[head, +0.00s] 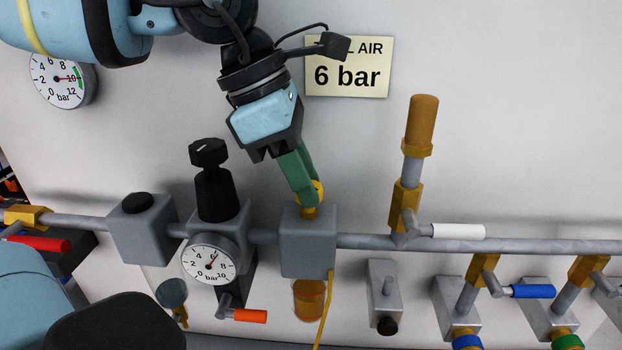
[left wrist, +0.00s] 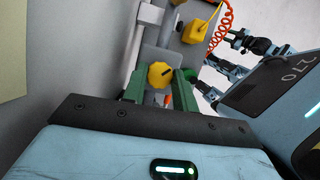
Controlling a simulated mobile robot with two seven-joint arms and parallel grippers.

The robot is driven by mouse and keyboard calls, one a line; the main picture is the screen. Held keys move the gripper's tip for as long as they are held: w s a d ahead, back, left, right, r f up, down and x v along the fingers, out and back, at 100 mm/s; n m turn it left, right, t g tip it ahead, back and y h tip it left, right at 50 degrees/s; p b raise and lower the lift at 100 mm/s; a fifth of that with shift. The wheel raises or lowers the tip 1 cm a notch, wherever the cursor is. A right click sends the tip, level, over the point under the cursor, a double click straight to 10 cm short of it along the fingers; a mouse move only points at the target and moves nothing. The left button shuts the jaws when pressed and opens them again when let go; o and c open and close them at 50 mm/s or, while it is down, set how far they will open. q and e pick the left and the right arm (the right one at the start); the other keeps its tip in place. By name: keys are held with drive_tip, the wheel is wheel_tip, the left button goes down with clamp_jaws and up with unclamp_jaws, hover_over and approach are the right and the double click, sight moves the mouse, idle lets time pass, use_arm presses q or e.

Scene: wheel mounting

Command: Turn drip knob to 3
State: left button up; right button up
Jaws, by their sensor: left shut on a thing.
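The yellow drip knob (head: 318,188) sits on top of the grey lubricator block (head: 308,242), which has an amber bowl below. My left gripper (head: 307,197) comes down from above, and its green fingers are shut on the knob, partly hiding it in the head view. In the left wrist view the knob (left wrist: 160,75) shows between the two green fingers of the left gripper (left wrist: 158,88), with a dark pointer mark on its face. I cannot read any scale numbers around it.
A regulator with a black knob (head: 210,153) and a gauge (head: 208,264) stands left of the lubricator. An upright brass-coloured fitting (head: 421,125) and a white-handled valve (head: 458,231) are to the right. A "6 bar" sign (head: 348,78) is on the wall behind.

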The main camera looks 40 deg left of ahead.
use_arm(q)
drive_tip(key=shift+m, duration=0.4)
drive_tip(key=o, duration=1)
drive_tip(key=shift+r, duration=0.1)
drive_tip(key=v, duration=0.7)
drive_tip(key=shift+a+r, duration=0.15)
drive_tip(key=shift+r, duration=0.2)
